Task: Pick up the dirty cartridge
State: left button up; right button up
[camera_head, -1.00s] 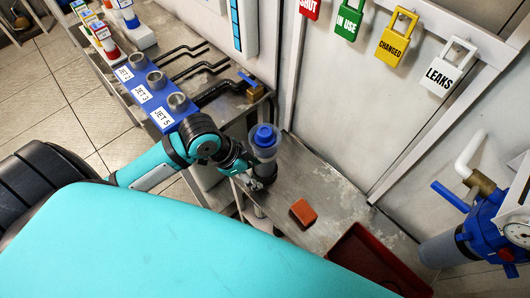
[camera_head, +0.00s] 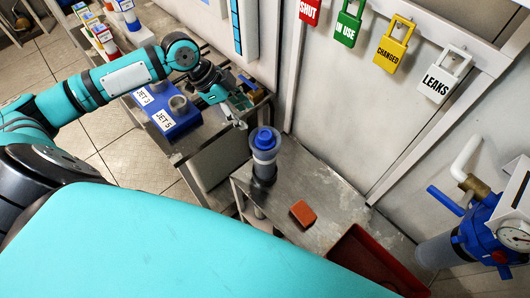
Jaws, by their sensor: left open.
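A cylinder with a blue cap, a pale clear middle and a dark base (camera_head: 264,152) stands upright on the low metal table. I cannot tell whether it is or holds the dirty cartridge; no other thing in view is clearly that cartridge. My left gripper (camera_head: 240,114) is open and empty. It is behind and to the left of the cylinder's blue cap in the picture, apart from it. My left arm hides part of the blue JET block. My right gripper is not in view.
An orange-red block (camera_head: 303,214) and a dark red tray (camera_head: 372,262) are on the metal table (camera_head: 330,195). The blue JET block (camera_head: 178,118) stands on the left bench. A blue pump-like unit (camera_head: 480,228) is at right.

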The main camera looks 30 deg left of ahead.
aim_at(263, 134)
pick_arm(q)
jog(key=x, duration=0.4)
jog(key=shift+d+f+p, duration=0.25)
jog(key=shift+f+p, duration=0.05)
jog(key=shift+p, duration=0.1)
jog(key=p+x, duration=0.2)
jog(key=x, duration=0.3)
jog(key=shift+w+a, duration=0.1)
jog(key=shift+w+f, duration=0.1)
jog(key=shift+f, duration=0.15)
jog(key=c, duration=0.8)
jog(key=shift+c, duration=0.3)
jog(key=shift+r, duration=0.2)
